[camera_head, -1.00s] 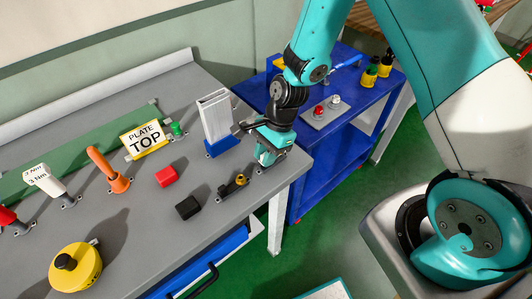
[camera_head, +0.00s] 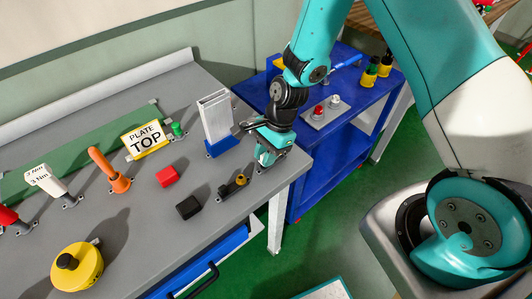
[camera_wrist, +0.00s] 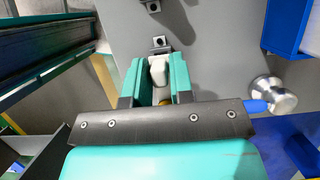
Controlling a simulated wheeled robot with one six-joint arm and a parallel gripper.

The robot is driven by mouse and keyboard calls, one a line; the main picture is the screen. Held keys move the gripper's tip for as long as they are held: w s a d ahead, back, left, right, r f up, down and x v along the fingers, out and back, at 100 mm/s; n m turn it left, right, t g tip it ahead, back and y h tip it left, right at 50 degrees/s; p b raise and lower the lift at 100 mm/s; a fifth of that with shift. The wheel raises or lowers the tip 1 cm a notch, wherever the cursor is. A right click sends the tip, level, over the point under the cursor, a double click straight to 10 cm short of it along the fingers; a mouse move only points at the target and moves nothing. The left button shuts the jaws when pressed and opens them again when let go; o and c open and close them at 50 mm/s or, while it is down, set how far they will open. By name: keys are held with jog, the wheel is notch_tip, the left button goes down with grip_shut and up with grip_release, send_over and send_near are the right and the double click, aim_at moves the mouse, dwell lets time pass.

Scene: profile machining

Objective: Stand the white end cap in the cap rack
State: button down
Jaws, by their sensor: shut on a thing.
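My gripper (camera_head: 265,160) is low over the right front corner of the grey bench. In the wrist view its teal fingers (camera_wrist: 160,72) are shut on the white end cap (camera_wrist: 158,70), which shows between the fingertips. In the head view the cap is hidden by the gripper. A small dark fixture with a yellow ring (camera_head: 239,180) stands just left of my gripper; I cannot tell if it is the cap rack. I cannot tell whether the held cap touches anything below.
A grey profile (camera_head: 214,116) stands upright in a blue base (camera_head: 222,146) behind my gripper. A red block (camera_head: 167,177) and a black block (camera_head: 188,207) lie to the left. A blue cart (camera_head: 335,137) stands beyond the bench's right edge. Bare bench lies around the blocks.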

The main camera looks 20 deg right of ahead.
jog(key=shift+f+b, duration=0.5)
jog(key=shift+f, duration=0.45)
dwell(0.4)
jog(key=shift+r+p, duration=0.1)
jog(key=shift+p, duration=0.25)
dwell(1.3)
dwell(0.5)
jog(key=c, duration=0.9)
grip_release()
jog(key=shift+r, duration=0.1)
jog(key=b+v, duration=0.2)
jog(key=v, duration=1.5)
jog(key=shift+w+d, duration=0.1)
jog(key=shift+d, duration=0.05)
